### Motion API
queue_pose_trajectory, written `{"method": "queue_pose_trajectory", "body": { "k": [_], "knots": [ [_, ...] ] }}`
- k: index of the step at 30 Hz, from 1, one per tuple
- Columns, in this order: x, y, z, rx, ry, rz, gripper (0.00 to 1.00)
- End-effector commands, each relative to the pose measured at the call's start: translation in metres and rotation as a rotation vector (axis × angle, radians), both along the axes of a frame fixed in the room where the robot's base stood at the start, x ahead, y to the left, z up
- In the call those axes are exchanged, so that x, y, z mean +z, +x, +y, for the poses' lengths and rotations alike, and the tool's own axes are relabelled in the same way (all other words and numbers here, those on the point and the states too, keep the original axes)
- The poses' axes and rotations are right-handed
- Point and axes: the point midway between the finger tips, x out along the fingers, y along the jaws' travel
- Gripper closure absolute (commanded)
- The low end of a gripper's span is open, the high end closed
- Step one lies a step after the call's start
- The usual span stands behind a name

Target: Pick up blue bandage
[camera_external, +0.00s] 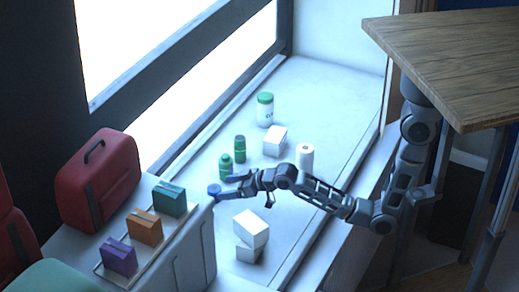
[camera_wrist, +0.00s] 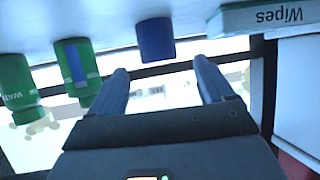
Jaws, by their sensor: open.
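The blue bandage (camera_external: 214,189) is a small blue roll on the white ledge, just past my fingertips in the external view. In the wrist view the blue bandage (camera_wrist: 156,40) appears as an upside-down short cylinder, ahead of the gap between my fingers. My gripper (camera_external: 229,186) is open and empty, reaching in from the right, low over the ledge. In the wrist view my gripper (camera_wrist: 162,75) shows two spread blue fingers, one to each side of the bandage. I cannot tell whether the fingertips reach around it.
Two green bottles (camera_external: 225,166) (camera_external: 239,149) stand close behind my gripper. White boxes (camera_external: 250,230) are stacked in front; a Wipes box (camera_wrist: 265,18) shows in the wrist view. A white roll (camera_external: 305,157), another box (camera_external: 275,141) and a green-lidded jar (camera_external: 265,110) stand farther off.

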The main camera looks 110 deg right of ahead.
Motion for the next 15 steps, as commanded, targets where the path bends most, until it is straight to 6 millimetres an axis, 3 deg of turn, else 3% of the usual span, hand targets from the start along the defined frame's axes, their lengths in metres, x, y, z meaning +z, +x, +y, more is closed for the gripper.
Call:
{"method": "queue_pose_trajectory", "body": {
  "k": [15],
  "knots": [
    [-0.021,0.044,-0.031,0.000,-0.001,0.002,0.19]
  ]
}}
